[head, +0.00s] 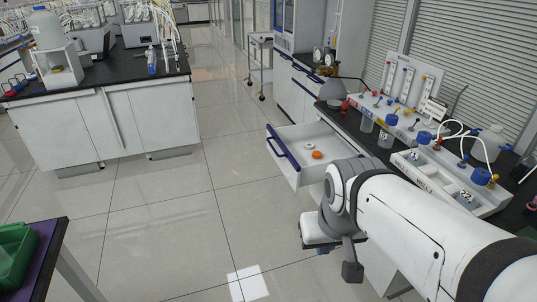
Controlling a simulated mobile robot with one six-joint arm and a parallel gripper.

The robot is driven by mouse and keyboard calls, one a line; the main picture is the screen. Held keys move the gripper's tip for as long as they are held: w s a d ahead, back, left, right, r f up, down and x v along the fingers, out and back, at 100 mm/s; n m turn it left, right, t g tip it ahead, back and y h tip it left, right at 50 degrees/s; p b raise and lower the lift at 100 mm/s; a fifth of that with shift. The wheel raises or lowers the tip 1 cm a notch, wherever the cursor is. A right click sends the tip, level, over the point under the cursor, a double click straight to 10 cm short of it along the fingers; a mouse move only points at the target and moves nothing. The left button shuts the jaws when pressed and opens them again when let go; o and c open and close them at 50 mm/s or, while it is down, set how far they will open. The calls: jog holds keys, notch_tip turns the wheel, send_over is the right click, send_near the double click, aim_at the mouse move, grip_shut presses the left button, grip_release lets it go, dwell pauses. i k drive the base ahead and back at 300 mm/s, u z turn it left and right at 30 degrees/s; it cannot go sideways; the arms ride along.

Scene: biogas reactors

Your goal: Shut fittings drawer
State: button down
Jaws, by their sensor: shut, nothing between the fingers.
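The fittings drawer (293,173) is a white drawer with a blue bar handle (277,147). It stands pulled well out from under the dark bench on the right. An orange ring-shaped fitting (317,155) and a pale ring-shaped fitting (310,145) lie inside it. My arm reaches in from the lower right and covers the drawer's near right part. My gripper (352,271) seems to be the grey piece with a dark block hanging below the arm's end, shut and empty. It appears in front of and below the drawer, apart from its handle.
The right bench carries a white rack (450,182) with blue-capped bottles and a panel with tubing. A white, dark-edged piece (318,228) shows below the drawer, partly hidden. A green bin (14,250) stands at lower left. Tiled floor (170,225) is clear between the benches.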

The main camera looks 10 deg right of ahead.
aim_at(286, 144)
jog(key=u, duration=0.65)
jog(key=i, duration=1.55)
jog(key=z, duration=0.35)
